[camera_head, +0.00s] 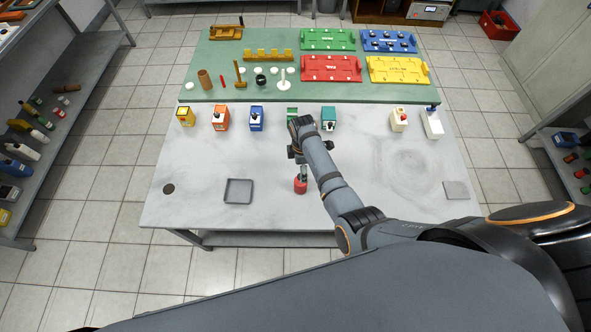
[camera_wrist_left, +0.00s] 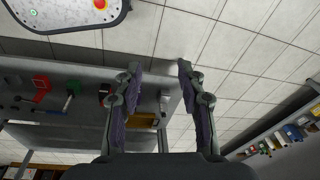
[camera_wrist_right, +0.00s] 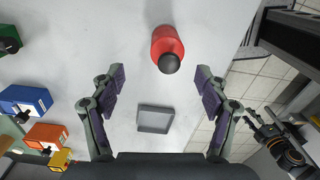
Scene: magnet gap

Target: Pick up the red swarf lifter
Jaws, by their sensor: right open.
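The red swarf lifter (camera_head: 301,186) stands on the white table near its front edge, red with a dark knob on top. In the right wrist view the lifter (camera_wrist_right: 168,47) is beyond my fingertips, near the top middle. My right gripper (camera_head: 299,150) is over the table, just behind the lifter in the head view. In the right wrist view its jaws (camera_wrist_right: 158,80) are open and empty, apart from the lifter. My left gripper (camera_wrist_left: 158,68) shows only in its own wrist view, open and empty, away from the table top.
A grey square tray (camera_head: 238,191) lies on the table left of the lifter. Orange (camera_head: 221,118), blue (camera_head: 256,118) and other coloured blocks stand in a row behind. A grey square plate (camera_head: 455,190) lies at the right. The table between tray and lifter is clear.

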